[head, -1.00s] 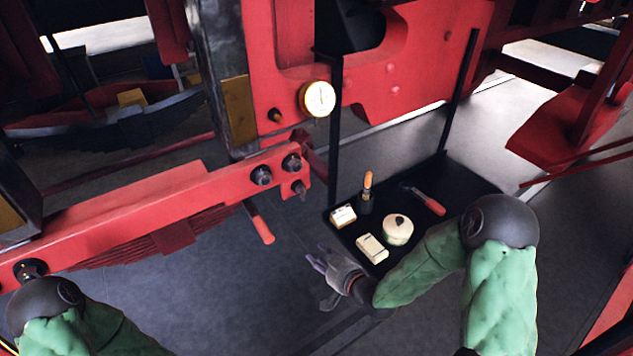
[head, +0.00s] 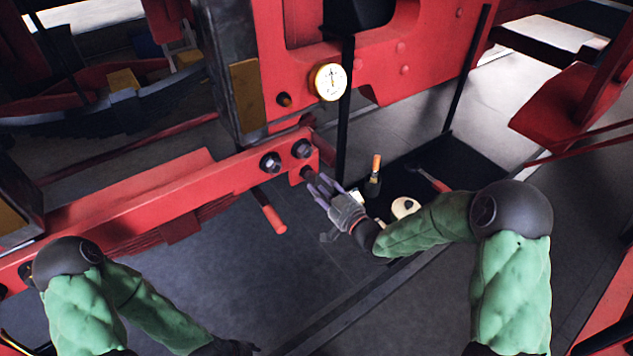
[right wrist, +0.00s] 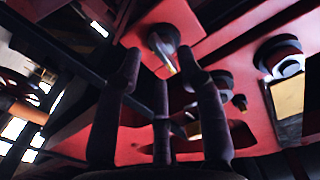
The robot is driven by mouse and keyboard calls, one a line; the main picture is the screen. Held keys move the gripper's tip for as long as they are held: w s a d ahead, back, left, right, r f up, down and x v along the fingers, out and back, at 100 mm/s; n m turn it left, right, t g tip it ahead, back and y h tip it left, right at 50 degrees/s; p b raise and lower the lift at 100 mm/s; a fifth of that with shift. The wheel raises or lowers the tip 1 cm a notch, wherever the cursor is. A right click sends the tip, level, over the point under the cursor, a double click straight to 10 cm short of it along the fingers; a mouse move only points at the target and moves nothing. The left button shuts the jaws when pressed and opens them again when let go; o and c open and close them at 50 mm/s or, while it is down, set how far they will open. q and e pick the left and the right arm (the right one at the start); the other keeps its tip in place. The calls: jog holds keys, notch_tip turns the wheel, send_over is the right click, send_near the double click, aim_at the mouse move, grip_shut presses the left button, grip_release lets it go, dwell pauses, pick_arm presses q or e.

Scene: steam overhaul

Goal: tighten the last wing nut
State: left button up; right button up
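The wing nut (head: 307,172) is a small dark fitting on the lower red bracket at the end of the long red beam (head: 150,205). In the right wrist view the wing nut (right wrist: 163,45) shows as a dark round hub with a pale fin, ahead of my fingers. My right gripper (head: 320,188) is open, its grey fingers spread just below and right of the nut. In the right wrist view the gripper (right wrist: 161,72) has nothing between its fingers; contact with the nut cannot be told. My left gripper (head: 237,347) barely shows at the bottom edge, dark and unclear.
Two dark bolts (head: 270,162) sit on the beam, with a round gauge (head: 328,82) above. A red-handled bar (head: 270,213) hangs below. A black tray (head: 455,160) at right holds an orange-handled tool (head: 376,163), a red-handled tool (head: 430,178) and a pale round container (head: 405,206).

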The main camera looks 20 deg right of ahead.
aim_at(311, 177)
jog(key=shift+x, duration=1.4)
grip_shut()
